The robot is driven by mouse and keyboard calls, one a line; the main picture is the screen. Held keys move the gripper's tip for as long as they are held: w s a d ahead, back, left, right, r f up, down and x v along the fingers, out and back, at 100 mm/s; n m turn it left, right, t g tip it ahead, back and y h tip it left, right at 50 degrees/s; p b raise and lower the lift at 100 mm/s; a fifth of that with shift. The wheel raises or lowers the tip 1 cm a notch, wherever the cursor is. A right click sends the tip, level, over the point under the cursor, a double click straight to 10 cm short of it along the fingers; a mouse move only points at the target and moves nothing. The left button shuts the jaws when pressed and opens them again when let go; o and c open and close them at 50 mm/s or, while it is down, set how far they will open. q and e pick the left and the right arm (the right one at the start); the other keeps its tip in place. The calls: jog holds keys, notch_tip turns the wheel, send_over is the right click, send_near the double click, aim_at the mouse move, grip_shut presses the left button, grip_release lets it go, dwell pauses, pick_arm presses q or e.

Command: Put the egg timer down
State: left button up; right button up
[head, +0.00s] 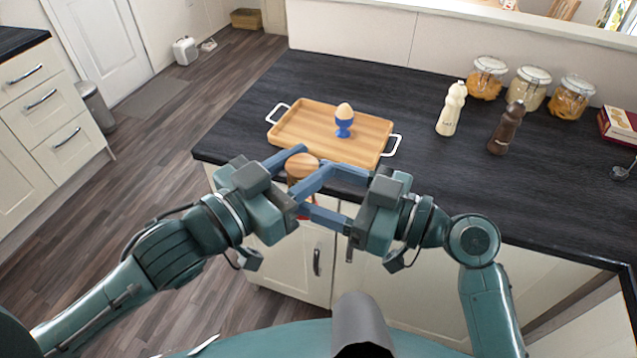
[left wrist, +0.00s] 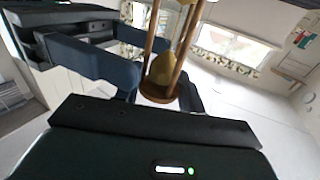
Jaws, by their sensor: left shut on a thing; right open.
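The egg timer (head: 302,166) is a sand timer with round wooden ends. In the head view its wooden top shows between my gripper fingers, just in front of the counter's front edge. My left gripper (head: 315,160) is shut on it. In the left wrist view the timer (left wrist: 160,92) shows wooden posts and yellowish sand between the dark fingers. My right gripper (head: 312,188) is open, its fingers close to the timer from the right. I cannot tell whether they touch it. The fingers hide much of the timer's lower part.
A wooden tray (head: 292,130) with white handles lies on the dark counter (head: 410,185), holding an egg in a blue egg cup (head: 344,126). A cream mill (head: 451,108), a brown mill (head: 506,128) and glass jars (head: 529,87) stand further right. The counter right of the tray is clear.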

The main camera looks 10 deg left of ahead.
jog(key=shift+w+a, duration=0.2)
jog(key=shift+a, duration=0.4)
jog(key=shift+c, duration=0.4)
jog(key=c, duration=0.9)
pick_arm(q)
jog(key=o, duration=1.1)
pick_arm(e)
jog(key=shift+c, duration=0.9)
